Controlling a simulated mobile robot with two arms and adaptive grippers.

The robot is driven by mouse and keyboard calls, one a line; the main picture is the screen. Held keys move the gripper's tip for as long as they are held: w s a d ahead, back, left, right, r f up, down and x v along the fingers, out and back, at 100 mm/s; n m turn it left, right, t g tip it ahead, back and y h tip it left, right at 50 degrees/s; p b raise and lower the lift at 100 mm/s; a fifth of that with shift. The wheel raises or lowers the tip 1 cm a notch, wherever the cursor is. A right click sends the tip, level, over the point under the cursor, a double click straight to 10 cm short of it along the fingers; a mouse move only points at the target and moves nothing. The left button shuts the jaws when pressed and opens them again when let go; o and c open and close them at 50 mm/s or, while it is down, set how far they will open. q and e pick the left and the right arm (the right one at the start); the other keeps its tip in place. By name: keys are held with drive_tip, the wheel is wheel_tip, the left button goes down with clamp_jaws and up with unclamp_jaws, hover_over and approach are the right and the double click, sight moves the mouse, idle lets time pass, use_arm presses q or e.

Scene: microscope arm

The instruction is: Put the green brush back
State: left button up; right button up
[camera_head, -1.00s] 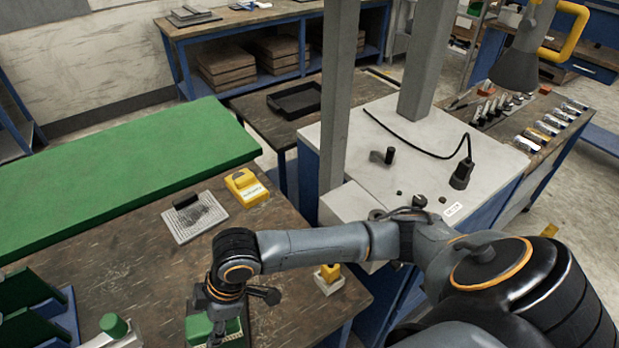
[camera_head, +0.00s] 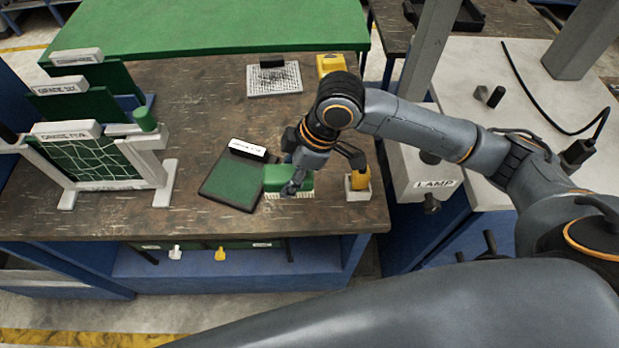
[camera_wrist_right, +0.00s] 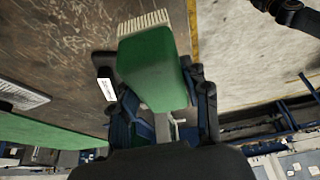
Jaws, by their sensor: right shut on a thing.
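The green brush (camera_head: 275,180) has a green block body and pale bristles along its lower edge. My right gripper (camera_head: 296,178) is shut on it near the front edge of the wooden table. In the right wrist view the brush (camera_wrist_right: 155,75) sits between the two fingers of the right gripper (camera_wrist_right: 165,105), bristles at the far end. A dark green pad with a white label (camera_head: 228,183) lies just left of the brush; its label reads too small to tell. I cannot tell whether the brush touches the table. My left gripper is not in view.
A yellow-topped block (camera_head: 358,184) stands close to the right of the brush. Labelled green boards in stands (camera_head: 95,160) fill the table's left side. A grey mesh plate (camera_head: 274,80) and a yellow box (camera_head: 330,65) lie at the back. The middle of the table (camera_head: 200,110) is clear.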

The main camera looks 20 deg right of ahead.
drive_tip(key=d+f, duration=0.1)
drive_tip(key=w+d+f, duration=0.1)
drive_tip(key=f, duration=0.1)
drive_tip(key=w+d+f+p, duration=0.1)
drive_tip(key=d+f, duration=0.1)
drive_tip(key=shift+w+d+f, duration=0.1)
drive_tip(key=shift+w, duration=0.15)
drive_tip(key=f, duration=0.2)
drive_tip(key=f+p, duration=0.1)
drive_tip(key=shift+w+d+f+p, duration=0.15)
drive_tip(key=shift+d+f+p, duration=0.15)
drive_tip(key=shift+d+f, duration=0.1)
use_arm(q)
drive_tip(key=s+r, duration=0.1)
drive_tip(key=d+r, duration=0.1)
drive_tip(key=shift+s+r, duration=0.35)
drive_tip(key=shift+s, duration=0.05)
use_arm(e)
drive_tip(key=shift+f, duration=0.15)
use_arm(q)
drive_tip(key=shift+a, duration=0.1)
use_arm(e)
drive_tip(key=o, duration=1)
drive_tip(key=shift+f, duration=0.15)
use_arm(q)
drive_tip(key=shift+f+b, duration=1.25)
drive_tip(key=shift+b, duration=0.15)
use_arm(e)
drive_tip(key=shift+v, duration=6.2)
